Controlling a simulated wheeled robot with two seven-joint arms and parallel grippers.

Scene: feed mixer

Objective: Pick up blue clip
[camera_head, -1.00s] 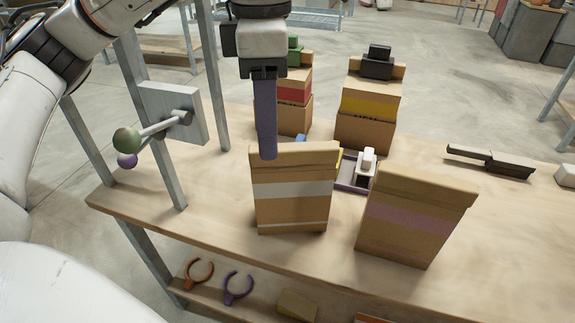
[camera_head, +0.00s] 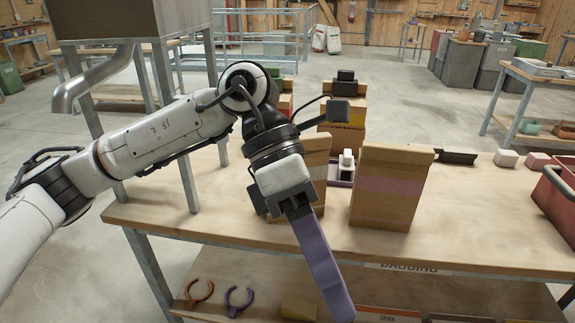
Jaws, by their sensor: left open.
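No blue clip can be made out now; my left arm and the paper bags cover the area behind them. My left gripper (camera_head: 338,300) is open and empty, its long purple fingers seen almost edge-on, pointing down and right in front of the bags. Behind its wrist stands a brown bag with a white band (camera_head: 316,172), partly covered. To its right stands a brown bag with a pink band (camera_head: 388,190). My right gripper is not in view.
Behind are a yellow-banded bag with a black clip (camera_head: 346,76) and a partly hidden red-banded bag. A metal spout (camera_head: 95,80) and posts stand left. A dark tool (camera_head: 457,157) and a red bin (camera_head: 556,195) are right.

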